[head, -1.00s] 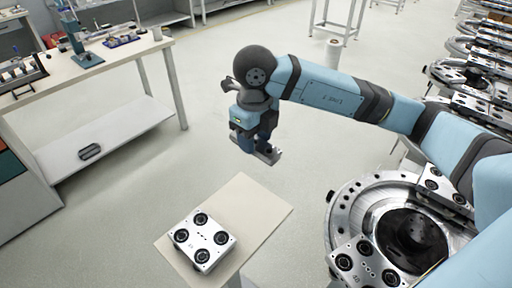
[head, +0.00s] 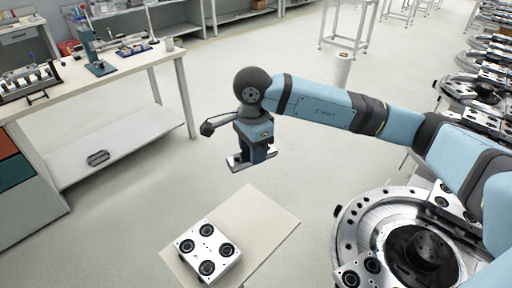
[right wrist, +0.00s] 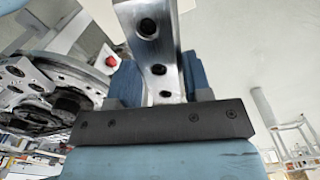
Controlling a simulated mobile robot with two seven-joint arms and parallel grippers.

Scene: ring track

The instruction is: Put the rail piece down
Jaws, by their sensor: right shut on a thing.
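My right gripper (head: 256,150) hangs from the blue arm in the middle of the head view, above the floor beyond the small table. It is shut on the rail piece (head: 237,164), a short silver metal bar whose end sticks out to the left below the fingers. In the right wrist view the rail piece (right wrist: 153,48) runs up between the two blue fingers (right wrist: 158,82), with dark bolt holes along it. The small table's pale top (head: 267,212) is nearer to me than the gripper, and the rail piece is apart from it. My left gripper is out of view.
A silver carriage with several black rollers (head: 208,251) sits on the near part of the small table; its far part is bare. The ring track (head: 360,220) with carriages stands to the right. A workbench (head: 128,66) with tools stands at left.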

